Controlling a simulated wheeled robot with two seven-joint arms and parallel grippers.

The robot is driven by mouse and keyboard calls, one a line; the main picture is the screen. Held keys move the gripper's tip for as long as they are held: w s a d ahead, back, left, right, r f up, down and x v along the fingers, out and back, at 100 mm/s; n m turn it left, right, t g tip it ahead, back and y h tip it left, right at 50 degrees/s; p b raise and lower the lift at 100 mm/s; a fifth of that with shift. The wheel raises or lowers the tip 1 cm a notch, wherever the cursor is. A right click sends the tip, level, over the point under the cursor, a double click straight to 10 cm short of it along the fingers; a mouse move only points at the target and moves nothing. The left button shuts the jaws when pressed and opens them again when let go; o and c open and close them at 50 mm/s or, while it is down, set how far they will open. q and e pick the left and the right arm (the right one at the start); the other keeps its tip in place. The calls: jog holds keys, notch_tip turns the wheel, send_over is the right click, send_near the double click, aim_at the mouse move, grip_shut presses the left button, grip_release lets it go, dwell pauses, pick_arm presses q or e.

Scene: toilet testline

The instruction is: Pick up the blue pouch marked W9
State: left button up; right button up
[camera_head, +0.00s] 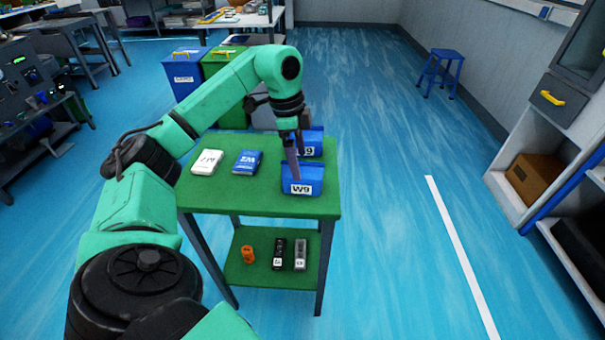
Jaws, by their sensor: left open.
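A blue pouch (248,162) with white lettering lies flat on the green table top (250,203); its mark is too small to read surely. A white pouch (207,162) lies to its left. A blue bin labelled W9 (316,179) stands at the table's front right. Another blue bin (316,134) stands behind it, its label partly hidden. My left gripper (295,165) is open and points down at the front bin, to the right of the blue pouch. Its fingertips overlap the bin's back part; I cannot tell whether they touch it. My right gripper is out of view.
The lower shelf (262,272) holds an orange item (248,254), a black item (279,253) and a grey item (300,254). Blue (183,77) and green (212,62) waste bins stand behind the table.

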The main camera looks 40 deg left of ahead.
aim_at(302, 170)
pick_arm(q)
jog(key=f, duration=0.2)
jog(key=d+f, duration=0.1)
jog(key=f, duration=0.2)
jog(key=shift+w+f, duration=0.1)
jog(key=shift+f, duration=0.05)
jog(key=shift+w+f, duration=0.1)
jog(key=shift+f, duration=0.05)
jog(key=shift+c, duration=0.9)
jog(key=c, duration=1.1)
jog(key=shift+c, duration=0.4)
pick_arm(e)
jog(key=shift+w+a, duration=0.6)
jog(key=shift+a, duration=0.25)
